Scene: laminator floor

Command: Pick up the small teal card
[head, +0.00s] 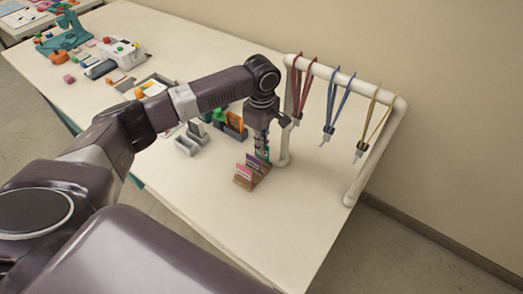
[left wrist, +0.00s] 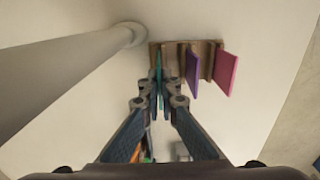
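The small teal card (left wrist: 159,66) stands edge-on at the left end of a brown slotted holder (left wrist: 209,60) in the left wrist view. My left gripper (left wrist: 160,88) points down over it, with its fingertips close together on both sides of the card. It looks shut on the card, and the card's lower edge still appears to be at the holder. In the head view my left gripper (head: 262,153) is at the back end of the holder (head: 252,180) and mostly hides the teal card. My right gripper is not in view.
A purple card (left wrist: 192,73) and a pink card (left wrist: 226,72) stand in the same holder. A white rack post (left wrist: 70,68) rises close beside the gripper. A grey holder (head: 187,146) stands to the left.

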